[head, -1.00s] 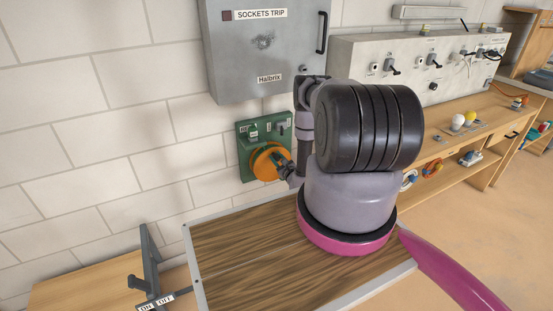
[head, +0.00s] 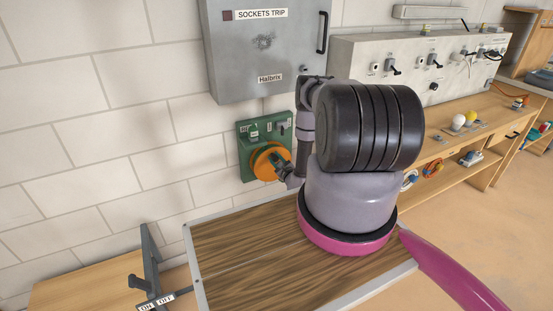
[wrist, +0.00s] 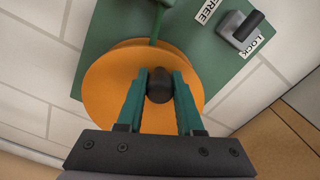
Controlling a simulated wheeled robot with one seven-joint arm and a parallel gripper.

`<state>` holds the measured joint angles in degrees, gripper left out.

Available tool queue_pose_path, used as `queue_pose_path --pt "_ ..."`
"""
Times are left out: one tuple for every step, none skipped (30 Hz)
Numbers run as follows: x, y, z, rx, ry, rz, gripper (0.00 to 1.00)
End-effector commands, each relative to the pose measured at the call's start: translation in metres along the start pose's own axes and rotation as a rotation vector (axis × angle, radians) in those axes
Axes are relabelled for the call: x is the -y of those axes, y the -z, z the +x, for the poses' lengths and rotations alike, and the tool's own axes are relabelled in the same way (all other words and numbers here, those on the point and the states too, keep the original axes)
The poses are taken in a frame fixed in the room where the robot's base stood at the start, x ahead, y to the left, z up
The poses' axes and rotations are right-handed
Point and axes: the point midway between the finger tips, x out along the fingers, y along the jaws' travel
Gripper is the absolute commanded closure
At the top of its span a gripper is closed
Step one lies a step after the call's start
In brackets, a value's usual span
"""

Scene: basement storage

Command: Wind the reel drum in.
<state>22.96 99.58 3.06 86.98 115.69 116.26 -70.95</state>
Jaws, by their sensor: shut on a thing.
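The orange reel drum (head: 263,165) is mounted on a green wall plate (head: 245,143). In the wrist view the drum (wrist: 110,92) fills the middle, with a dark round crank knob (wrist: 159,85) on its face. My gripper (wrist: 160,88) is shut on the knob, one green finger on each side. In the head view my gripper (head: 280,161) is at the right part of the drum and partly covers it. A lever (wrist: 243,28) sits on the plate between FREE and LOCK labels, nearer the LOCK label. A green strand or bar runs up from the drum's top.
A grey cabinet (head: 262,50) labelled SOCKETS TRIP hangs above the plate. A wooden-topped surface (head: 235,245) lies below, with an ON/OFF lever (head: 155,300) at its left. A workbench (head: 440,160) with a grey switch panel (head: 375,50) stands to the right.

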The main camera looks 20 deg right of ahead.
Motion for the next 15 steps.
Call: queue_pose_path --pt "-0.0019 0.0004 -0.001 -0.002 -0.001 -0.013 1.0" --pt "-0.0022 0.0002 -0.001 -0.002 -0.001 -0.019 1.0" --pt "-0.0024 0.0002 -0.001 -0.002 -0.001 -0.023 1.0" --pt "-0.0024 0.0001 -0.001 -0.002 -0.001 -0.024 1.0" --pt "-0.0024 0.0002 -0.001 -0.002 -0.001 -0.024 1.0" --pt "-0.0024 0.0002 -0.001 -0.002 -0.001 -0.024 1.0" --pt "-0.0024 0.0003 -0.001 -0.002 -0.001 -0.023 1.0" --pt "-0.0023 0.0003 -0.001 -0.002 -0.001 -0.023 1.0" --pt "-0.0023 0.0003 -0.001 -0.002 -0.001 -0.023 1.0" --pt "-0.0023 0.0003 -0.001 -0.002 -0.001 -0.023 0.61" --pt "-0.0023 0.0003 -0.001 -0.002 -0.001 -0.023 0.49" --pt "-0.0022 0.0003 -0.001 -0.002 -0.001 -0.023 0.34" --pt "-0.0021 0.0003 -0.0009 -0.002 -0.001 -0.023 0.34" --pt "-0.002 0.0002 -0.0008 -0.002 -0.001 -0.023 0.34" --pt "-0.0019 0.0002 -0.0007 -0.002 -0.001 -0.023 0.34"
